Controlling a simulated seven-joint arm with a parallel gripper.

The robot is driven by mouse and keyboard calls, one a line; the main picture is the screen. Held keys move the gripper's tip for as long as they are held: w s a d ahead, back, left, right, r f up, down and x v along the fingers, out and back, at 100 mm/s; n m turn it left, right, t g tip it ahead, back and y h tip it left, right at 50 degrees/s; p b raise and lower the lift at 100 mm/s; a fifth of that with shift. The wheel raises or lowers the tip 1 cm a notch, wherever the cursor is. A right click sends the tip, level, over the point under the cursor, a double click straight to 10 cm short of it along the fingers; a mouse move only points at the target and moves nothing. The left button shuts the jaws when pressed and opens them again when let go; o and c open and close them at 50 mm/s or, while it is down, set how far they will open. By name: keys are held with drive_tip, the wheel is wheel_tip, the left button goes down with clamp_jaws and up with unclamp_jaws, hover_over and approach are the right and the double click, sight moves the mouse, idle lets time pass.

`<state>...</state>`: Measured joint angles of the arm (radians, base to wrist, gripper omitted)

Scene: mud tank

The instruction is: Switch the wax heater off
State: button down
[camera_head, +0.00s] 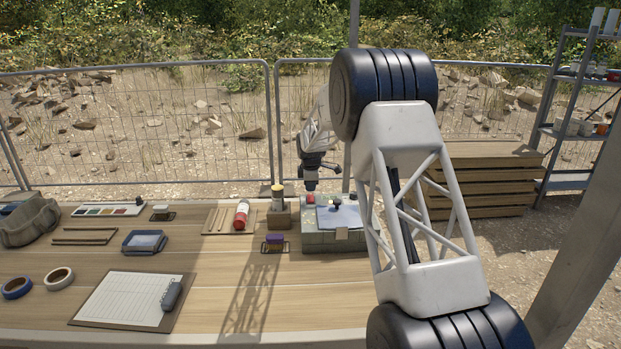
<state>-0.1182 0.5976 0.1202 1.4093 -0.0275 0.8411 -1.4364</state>
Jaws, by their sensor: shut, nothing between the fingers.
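A grey-green box, which looks like the wax heater (319,241), stands at the right part of the table. A small red part (311,199), possibly its switch, sits at its back left top edge. A dark knob (335,202) is to the right of it, behind a bluish flat panel (340,217) on top. My gripper (311,187) is shut and empty, pointing down just above or behind the red part. I cannot tell whether they touch, nor which position the switch is in. My arm hides the box's right side.
Left of the box are a wooden block holding a yellow-topped jar (278,205), a purple-topped item (275,243) and a red bottle (241,213) on a board. A clipboard (122,298) and tape rolls (59,278) lie in front. A wire fence (150,70) runs behind.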

sight(311, 199)
drive_tip(key=shift+w+f, duration=0.2)
drive_tip(key=shift+f, duration=1.1)
